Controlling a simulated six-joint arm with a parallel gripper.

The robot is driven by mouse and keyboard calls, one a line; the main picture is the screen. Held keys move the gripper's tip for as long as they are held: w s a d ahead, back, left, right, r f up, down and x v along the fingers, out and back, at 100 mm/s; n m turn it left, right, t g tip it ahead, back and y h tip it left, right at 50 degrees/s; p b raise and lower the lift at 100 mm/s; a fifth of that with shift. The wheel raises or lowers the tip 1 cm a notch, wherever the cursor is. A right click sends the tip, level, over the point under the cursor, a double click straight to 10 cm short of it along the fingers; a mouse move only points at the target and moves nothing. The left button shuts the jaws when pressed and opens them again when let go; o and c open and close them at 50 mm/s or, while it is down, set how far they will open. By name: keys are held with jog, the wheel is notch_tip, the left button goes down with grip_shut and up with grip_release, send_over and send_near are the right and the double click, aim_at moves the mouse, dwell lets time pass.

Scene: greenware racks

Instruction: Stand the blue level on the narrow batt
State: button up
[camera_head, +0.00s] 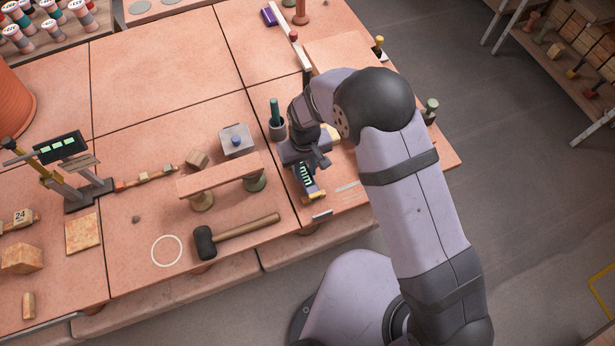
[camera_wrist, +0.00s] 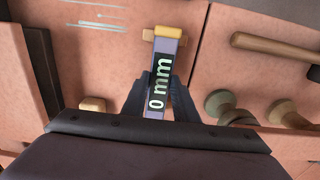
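The blue level (camera_head: 304,176) is a lavender-blue bar with a black "mm" display and a yellow end piece, at the front of the right-hand table slab. In the wrist view the level (camera_wrist: 176,45) reads "0 mm" and lies between the fingers of my gripper (camera_wrist: 161,82). The fingers are close along both its sides; I cannot tell if they press on it. In the head view my gripper (camera_head: 314,160) is at the level's far end. The narrow batt (camera_head: 220,175) is a pink plank lying across two round props, left of the level.
A mallet (camera_head: 240,234) lies in front of the batt. A grey box with a blue knob (camera_head: 236,140) and a dark cup with a green handle (camera_head: 277,125) stand behind it. A small wooden block (camera_head: 197,159) is close behind the batt.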

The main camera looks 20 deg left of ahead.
aim_at(305, 173)
jog(key=shift+r, duration=0.2)
dwell(0.4)
jog(key=shift+r+p, duration=2.3)
jog(key=shift+r, duration=0.55)
jog(key=s+a+r+n+p, duration=0.2)
jog(key=s+a+r+n, duration=0.3)
jog(key=a+n, duration=0.4)
jog(key=s+a+r+n+p, duration=0.2)
jog(key=s+a+r+n, duration=0.4)
jog(key=a+n, duration=0.3)
jog(key=shift+s+a+r, duration=0.2)
jog(key=shift+s+a, duration=0.25)
jog(key=shift+a, duration=0.05)
jog(key=shift+f, duration=0.1)
jog(key=shift+f+b, duration=2.1)
jog(key=shift+f, duration=1.35)
jog(key=shift+f+b, duration=0.35)
jog(key=shift+f, duration=0.25)
